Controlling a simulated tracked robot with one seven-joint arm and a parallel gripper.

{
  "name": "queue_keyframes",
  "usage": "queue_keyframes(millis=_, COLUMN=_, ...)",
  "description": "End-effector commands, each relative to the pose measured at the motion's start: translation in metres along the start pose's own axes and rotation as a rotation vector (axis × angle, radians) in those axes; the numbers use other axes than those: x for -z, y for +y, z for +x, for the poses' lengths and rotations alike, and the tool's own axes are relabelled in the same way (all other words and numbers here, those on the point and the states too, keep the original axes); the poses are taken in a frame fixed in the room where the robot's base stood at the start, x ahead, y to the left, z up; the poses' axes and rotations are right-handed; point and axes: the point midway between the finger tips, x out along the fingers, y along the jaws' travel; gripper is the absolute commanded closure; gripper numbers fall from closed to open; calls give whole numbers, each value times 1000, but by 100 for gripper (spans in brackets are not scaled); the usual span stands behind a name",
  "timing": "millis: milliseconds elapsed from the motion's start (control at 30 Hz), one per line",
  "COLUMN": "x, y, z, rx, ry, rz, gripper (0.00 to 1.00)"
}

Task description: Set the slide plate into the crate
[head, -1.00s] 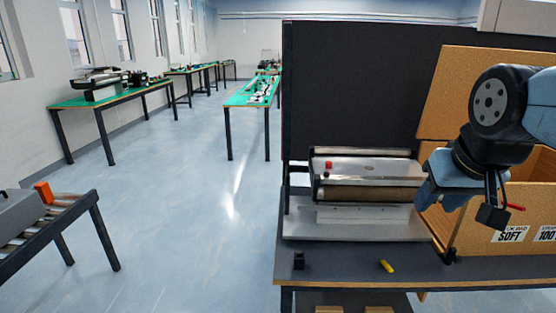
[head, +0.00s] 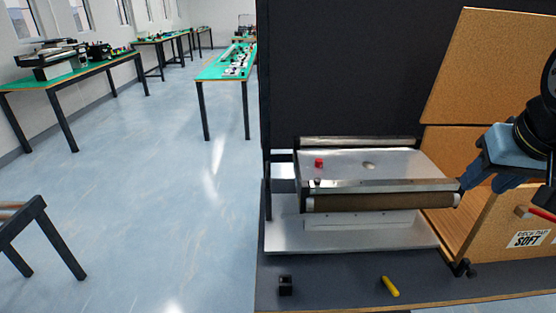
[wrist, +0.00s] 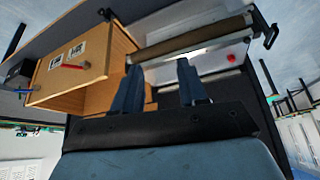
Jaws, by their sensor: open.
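A mini conveyor with a flat silver top plate (head: 395,160) and a brown roller (head: 380,202) stands on the bench; I cannot tell for sure which metal part is the slide plate. A pale metal sheet (head: 285,238) lies under the conveyor. The wooden crate (head: 487,232), labelled "SOFT", stands open to its right. My gripper (head: 468,180) is open beside the conveyor's right end, near the crate; its fingertips are partly hidden. In the wrist view, my gripper (wrist: 160,66) has its fingers apart with nothing between them, the roller (wrist: 195,38) and crate (wrist: 92,58) lying beyond.
A red button (head: 319,163) sits on the conveyor top. A black block (head: 285,286) and a yellow piece (head: 389,286) lie near the bench's front edge. A dark panel (head: 340,70) rises behind. Other tables (head: 225,65) stand far left, with open floor between.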

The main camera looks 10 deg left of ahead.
Motion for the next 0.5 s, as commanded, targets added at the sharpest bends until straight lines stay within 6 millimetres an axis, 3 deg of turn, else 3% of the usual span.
queue_keyframes(millis=267, x=6, y=-2, z=-1, rx=8, ry=-5, rz=-2, gripper=58)
queue_keyframes(millis=367, x=21, y=-7, z=0, rx=26, ry=-20, rz=-4, gripper=58)
queue_keyframes(millis=400, x=30, y=-2, z=1, rx=37, ry=-30, rz=-6, gripper=58)
queue_keyframes(millis=500, x=57, y=-10, z=4, rx=68, ry=-58, rz=-11, gripper=58)
